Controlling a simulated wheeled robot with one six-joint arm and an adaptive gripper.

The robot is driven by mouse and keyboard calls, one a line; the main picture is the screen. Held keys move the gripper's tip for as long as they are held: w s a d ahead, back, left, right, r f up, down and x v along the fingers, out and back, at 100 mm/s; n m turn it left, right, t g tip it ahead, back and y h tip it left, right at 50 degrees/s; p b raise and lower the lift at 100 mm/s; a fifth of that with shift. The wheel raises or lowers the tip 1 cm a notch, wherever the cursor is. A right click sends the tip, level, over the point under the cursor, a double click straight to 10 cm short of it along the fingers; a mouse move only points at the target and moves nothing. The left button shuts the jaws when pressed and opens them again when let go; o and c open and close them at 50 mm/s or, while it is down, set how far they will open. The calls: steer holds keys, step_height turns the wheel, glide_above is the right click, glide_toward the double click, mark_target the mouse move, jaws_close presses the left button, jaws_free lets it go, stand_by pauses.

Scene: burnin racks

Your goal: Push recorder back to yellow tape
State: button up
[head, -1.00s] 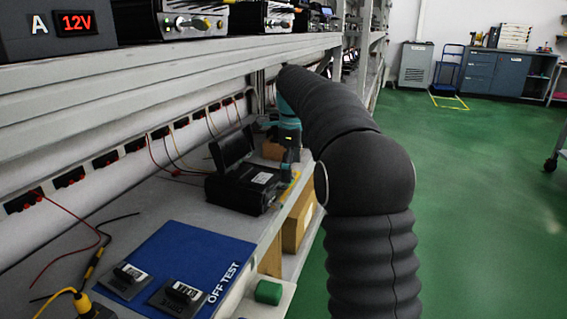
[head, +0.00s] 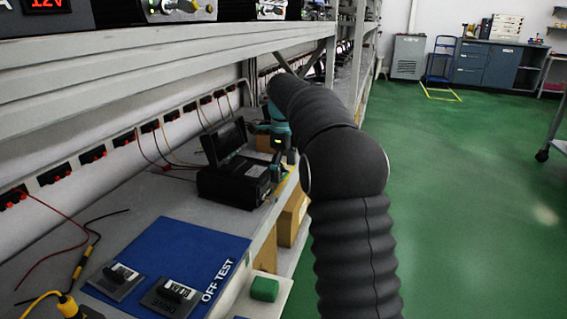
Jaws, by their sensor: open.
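The recorder (head: 228,188) is a black case with its lid (head: 224,143) raised, standing on the grey bench shelf. My gripper (head: 278,168) is at the recorder's right end, close to its front corner. It is open and holds nothing that I can see. It is small and dark here, so I cannot tell whether it touches the case.
A blue OFF TEST mat (head: 178,262) with two small dark devices lies nearer on the bench. Red and yellow leads hang from the wall sockets (head: 93,154) behind the recorder. A green block (head: 265,289) sits low at the front. An upper shelf beam (head: 150,75) runs above.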

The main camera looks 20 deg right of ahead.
steer(key=shift+f, duration=2)
steer(key=c, duration=1.8)
steer(key=shift+c, duration=0.3)
